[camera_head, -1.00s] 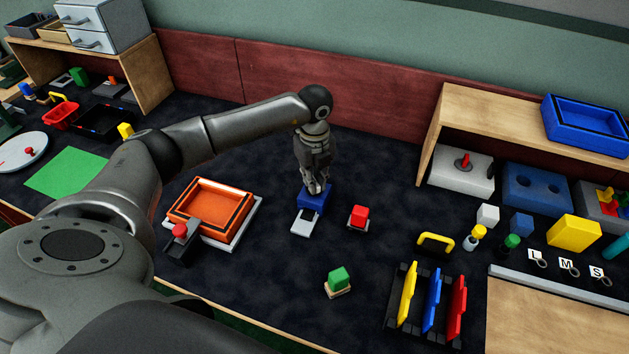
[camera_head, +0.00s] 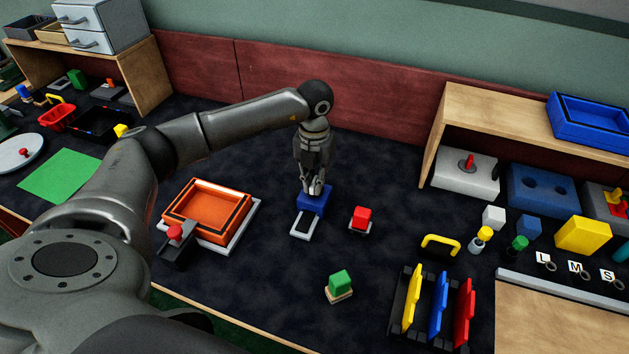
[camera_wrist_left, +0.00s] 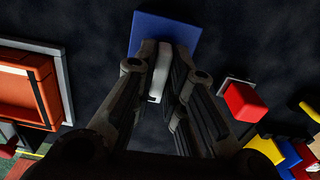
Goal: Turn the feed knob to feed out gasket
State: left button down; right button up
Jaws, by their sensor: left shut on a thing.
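The blue feeder block (camera_head: 318,203) stands on the dark table mid-picture in the head view, under my left gripper. A light grey tray (camera_head: 294,233) extends from its front, with a black strip (camera_head: 304,222) on it, probably gasket. My left gripper (camera_head: 314,191) points down and is shut on the feed knob on top of the block. In the left wrist view the pale knob (camera_wrist_left: 160,72) shows as an upright bar between the fingers, with the blue block (camera_wrist_left: 180,38) beyond. The fingers hide part of the knob. My right gripper is not in view.
An orange tray (camera_head: 237,229) and a red-knobbed device (camera_head: 178,246) lie left of the feeder. A red block (camera_head: 361,215) stands close on its right. A green block (camera_head: 340,281) is nearer the front. A rack (camera_head: 398,325) holds coloured plates at right.

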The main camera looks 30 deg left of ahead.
pick_arm(q)
jog(key=shift+w+r+m, duration=0.1)
jog(key=shift+m, duration=0.2)
dwell(0.4)
jog(key=c, duration=1.5)
grip_release()
notch_tip(320, 180, up, 12)
jog(key=shift+f, duration=0.1)
